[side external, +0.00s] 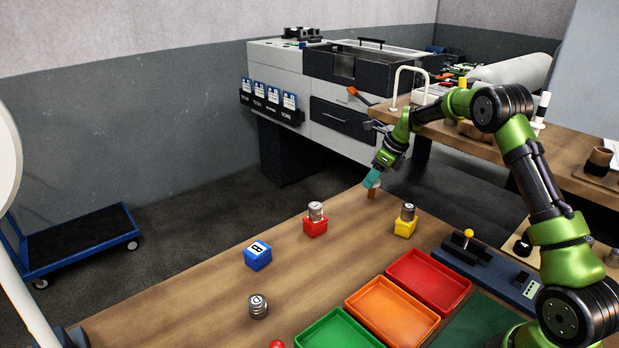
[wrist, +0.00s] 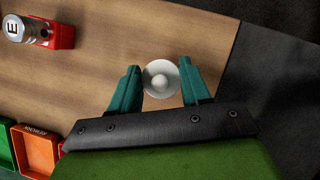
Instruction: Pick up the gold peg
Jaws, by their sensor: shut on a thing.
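The gold peg (side external: 374,191) shows in the side view as a small gold-brown piece at the far end of the wooden table. It is partly hidden by a teal finger. My gripper (side external: 372,179) reaches down over it with its fingers shut on it. In the wrist view my gripper (wrist: 160,76) has one teal finger on each side of the peg's round top (wrist: 161,78), which looks pale from above with a small knob. I cannot tell whether the peg's foot touches the table.
A red block (side external: 315,227) and a yellow block (side external: 405,228) each carry a metal cylinder. A blue block (side external: 258,256) and another cylinder (side external: 258,306) stand nearer. Red (side external: 463,287), orange (side external: 433,321) and green (side external: 376,341) trays lie in front. The table's edge is close beside the peg.

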